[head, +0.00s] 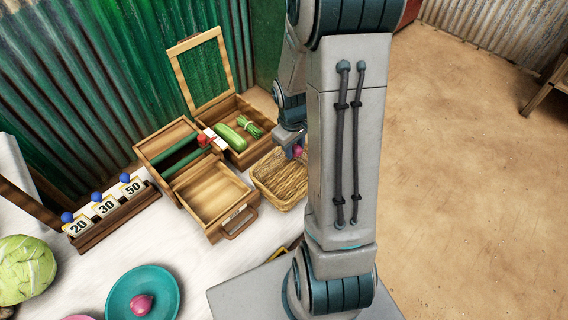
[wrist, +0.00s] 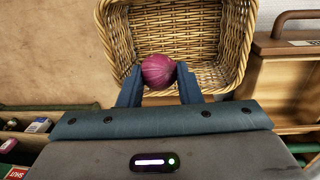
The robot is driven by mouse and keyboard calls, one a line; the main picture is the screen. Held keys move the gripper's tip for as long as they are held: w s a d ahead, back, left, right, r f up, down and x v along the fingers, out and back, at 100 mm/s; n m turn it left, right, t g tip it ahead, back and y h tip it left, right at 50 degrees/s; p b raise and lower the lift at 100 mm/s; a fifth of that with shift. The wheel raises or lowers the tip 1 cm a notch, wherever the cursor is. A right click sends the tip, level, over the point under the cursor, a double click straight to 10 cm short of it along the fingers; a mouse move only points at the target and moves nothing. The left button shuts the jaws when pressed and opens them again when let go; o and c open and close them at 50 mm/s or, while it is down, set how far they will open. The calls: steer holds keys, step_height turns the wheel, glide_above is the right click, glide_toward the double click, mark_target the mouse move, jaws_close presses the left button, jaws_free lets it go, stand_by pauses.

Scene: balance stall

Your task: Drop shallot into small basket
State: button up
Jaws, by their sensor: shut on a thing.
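A purple shallot (wrist: 158,71) is held between the two fingers of my gripper (wrist: 159,82) in the wrist view. My gripper is shut on it, over the near part of the small wicker basket (wrist: 238,45). The basket's inside looks empty beyond the shallot. In the head view the shallot (head: 297,151) shows as a small purple spot at my gripper (head: 294,150), above the far right part of the basket (head: 268,180). My arm hides the basket's right side. How high the shallot is above the basket floor is hard to tell.
Left of the basket is an open wooden drawer (head: 211,195). Behind it an open-lidded wooden box (head: 236,157) holds green vegetables. A teal plate (head: 116,291) bears another shallot (head: 142,305). A cabbage (head: 22,268) and number cards (head: 106,206) stand at the left.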

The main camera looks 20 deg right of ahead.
steer(key=shift+s+f+b, duration=0.15)
steer(key=shift+f+b, duration=0.3)
steer(key=shift+f, duration=0.1)
step_height(320, 180, down, 5)
steer(key=b, duration=0.3)
steer(key=shift+r+b, duration=0.1)
steer(key=shift+b, duration=0.2)
steer(key=o, duration=1.1)
steer(key=shift+r, duration=0.15)
steer(key=r, duration=0.9)
steer(key=a+r, duration=0.1)
steer(key=r, duration=0.3)
steer(key=shift+s+a+r, duration=0.1)
steer(key=shift+s+r, duration=0.1)
steer(key=shift+r, duration=0.1)
